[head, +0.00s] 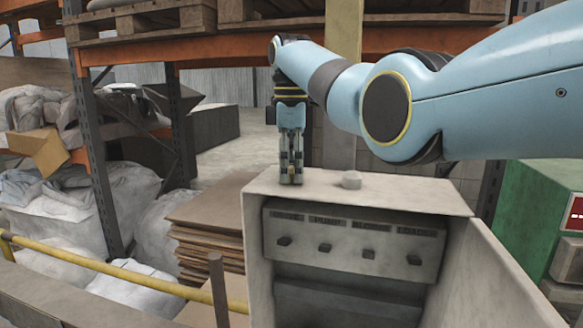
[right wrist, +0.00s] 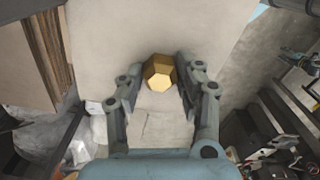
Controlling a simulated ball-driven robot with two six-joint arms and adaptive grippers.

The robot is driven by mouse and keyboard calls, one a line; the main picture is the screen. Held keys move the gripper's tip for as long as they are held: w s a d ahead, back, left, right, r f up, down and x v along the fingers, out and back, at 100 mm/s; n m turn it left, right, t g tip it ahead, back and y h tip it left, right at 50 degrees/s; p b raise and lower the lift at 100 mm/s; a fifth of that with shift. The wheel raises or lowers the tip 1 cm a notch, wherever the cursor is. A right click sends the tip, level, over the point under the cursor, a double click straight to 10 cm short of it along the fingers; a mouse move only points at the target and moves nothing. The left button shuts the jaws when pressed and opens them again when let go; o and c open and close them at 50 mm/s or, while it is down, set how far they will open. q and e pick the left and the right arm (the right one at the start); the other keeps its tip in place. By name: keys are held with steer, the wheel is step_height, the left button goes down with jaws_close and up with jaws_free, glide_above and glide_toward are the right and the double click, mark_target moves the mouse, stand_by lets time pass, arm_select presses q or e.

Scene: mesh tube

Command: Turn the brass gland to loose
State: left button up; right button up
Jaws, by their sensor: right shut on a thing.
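The brass gland (right wrist: 160,72) is a gold hexagonal piece on the pale top of the grey cabinet (head: 400,193). In the right wrist view it sits between my right gripper's fingertips. My right gripper (head: 291,180) points straight down at the left part of the cabinet top and is shut on the gland. In the head view the fingers hide nearly all of the gland. Whether its thread is tight or loose cannot be seen. My left gripper is not in view.
A grey hexagonal plug (head: 351,180) stands on the cabinet top right of the gripper. The cabinet front is open, showing a switch panel (head: 350,240); its door (head: 490,285) swings out to the right. A yellow rail (head: 120,272) and stacked cardboard (head: 205,225) are at left.

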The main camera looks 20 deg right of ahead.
steer(key=o, duration=1.1)
steer(key=shift+o, duration=0.2)
steer(key=shift+r, duration=0.1)
step_height(320, 180, up, 7)
steer(key=shift+r, duration=0.15)
steer(key=shift+w, duration=0.1)
